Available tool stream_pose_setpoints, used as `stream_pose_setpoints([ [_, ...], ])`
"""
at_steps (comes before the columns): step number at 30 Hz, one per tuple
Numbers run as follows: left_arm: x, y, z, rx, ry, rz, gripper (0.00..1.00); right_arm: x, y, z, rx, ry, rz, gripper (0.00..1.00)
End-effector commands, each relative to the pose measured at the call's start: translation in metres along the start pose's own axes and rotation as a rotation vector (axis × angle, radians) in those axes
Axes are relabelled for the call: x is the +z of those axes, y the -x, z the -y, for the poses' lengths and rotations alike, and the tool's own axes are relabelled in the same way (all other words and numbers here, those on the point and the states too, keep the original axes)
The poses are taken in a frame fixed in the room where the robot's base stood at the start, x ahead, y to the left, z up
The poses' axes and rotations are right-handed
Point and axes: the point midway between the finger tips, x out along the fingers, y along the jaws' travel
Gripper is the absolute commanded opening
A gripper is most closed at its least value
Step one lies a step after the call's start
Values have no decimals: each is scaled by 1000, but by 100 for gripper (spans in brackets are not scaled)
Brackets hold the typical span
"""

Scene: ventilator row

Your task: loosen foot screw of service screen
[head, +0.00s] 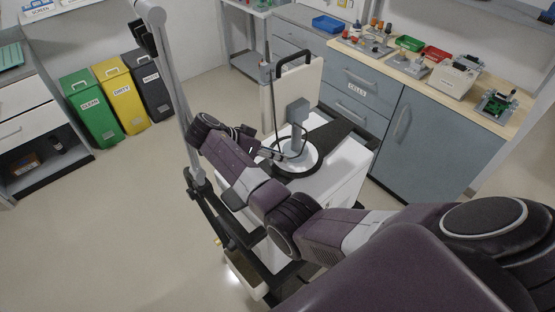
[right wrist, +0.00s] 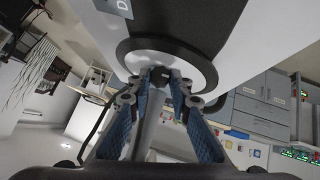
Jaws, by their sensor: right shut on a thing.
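The service screen (head: 298,110) appears to be the small grey unit on a slim stand above the cart top in the head view. Its round white foot (head: 309,163) has a dark ring and rests on the cart; it also shows in the right wrist view (right wrist: 202,68). My right gripper (head: 278,153) is low beside the foot. In the right wrist view its blue-padded fingers (right wrist: 161,77) are closed at the rim of the foot on a small dark part, seemingly the foot screw, mostly hidden by the fingertips. My left gripper is not in view.
The white cart (head: 335,185) has a black mat (head: 345,138) and an upright cream panel (head: 308,80) with a black handle. A grey pole (head: 172,75) rises left of my arm. A counter (head: 470,105) with trays stands behind.

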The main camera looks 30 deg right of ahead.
Motion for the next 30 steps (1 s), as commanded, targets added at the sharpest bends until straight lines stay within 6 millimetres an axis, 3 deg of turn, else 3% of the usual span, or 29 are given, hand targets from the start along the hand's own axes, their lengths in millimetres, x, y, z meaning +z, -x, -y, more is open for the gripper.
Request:
stream_pose_setpoints([
  [11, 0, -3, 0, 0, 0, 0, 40, 0, 1, 1, 15, 19, 1, 0],
  [12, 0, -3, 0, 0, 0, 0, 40, 0, 1, 1, 15, 19, 1, 20],
  [17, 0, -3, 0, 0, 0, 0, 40, 0, 1, 1, 15, 18, 1, 36],
  [30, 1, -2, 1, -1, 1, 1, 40, 0, 1, 0, 13, 15, 1, 36],
])
